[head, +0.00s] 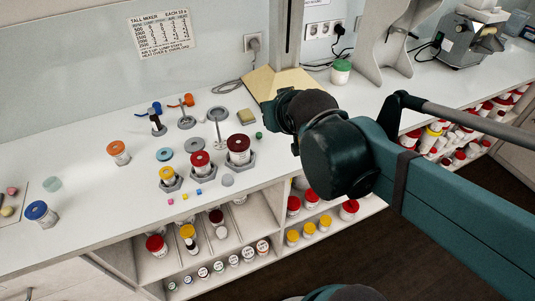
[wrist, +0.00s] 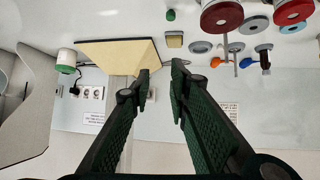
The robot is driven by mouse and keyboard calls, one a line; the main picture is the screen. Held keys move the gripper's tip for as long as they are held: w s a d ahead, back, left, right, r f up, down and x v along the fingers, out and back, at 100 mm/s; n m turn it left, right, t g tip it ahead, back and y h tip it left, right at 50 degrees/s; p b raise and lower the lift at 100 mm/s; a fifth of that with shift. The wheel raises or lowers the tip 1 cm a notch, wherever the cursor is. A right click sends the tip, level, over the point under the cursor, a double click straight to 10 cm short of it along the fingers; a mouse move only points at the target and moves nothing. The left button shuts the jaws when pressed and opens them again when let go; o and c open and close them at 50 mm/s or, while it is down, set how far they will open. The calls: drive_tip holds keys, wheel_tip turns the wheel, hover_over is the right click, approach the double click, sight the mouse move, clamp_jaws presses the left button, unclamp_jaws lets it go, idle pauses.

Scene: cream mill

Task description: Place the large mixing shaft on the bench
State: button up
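Upright mixing shafts stand on the bench at left of centre in the head view. The tallest-looking is a grey shaft (head: 217,128) with a round disc on top; I take it as the large mixing shaft. Behind it are a shorter grey shaft with an orange part (head: 187,118) and a dark shaft with a blue part (head: 157,124). In the wrist view, turned upside down, shafts show at upper right, partly behind jars. My gripper (wrist: 160,75) is open, with nothing between its fingers. In the head view my arm hides the fingers.
Red-lidded jars (head: 239,150) and a yellow-lidded jar (head: 168,178) stand in grey hexagonal holders near the bench's front edge. A yellowish mixer base (head: 268,84) with a vertical column stands behind my wrist. A green-lidded jar (head: 340,72) stands right of it. The bench (head: 95,195) has free room at left.

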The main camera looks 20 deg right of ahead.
drive_tip(key=s+a+f+n+g+y, duration=0.1)
drive_tip(key=s+a+f+g+y, duration=0.1)
drive_tip(key=s+a+f, duration=0.4)
drive_tip(key=s+g, duration=0.1)
drive_tip(key=s, duration=0.3)
drive_tip(key=shift+s+n, duration=0.3)
drive_tip(key=shift+s, duration=0.05)
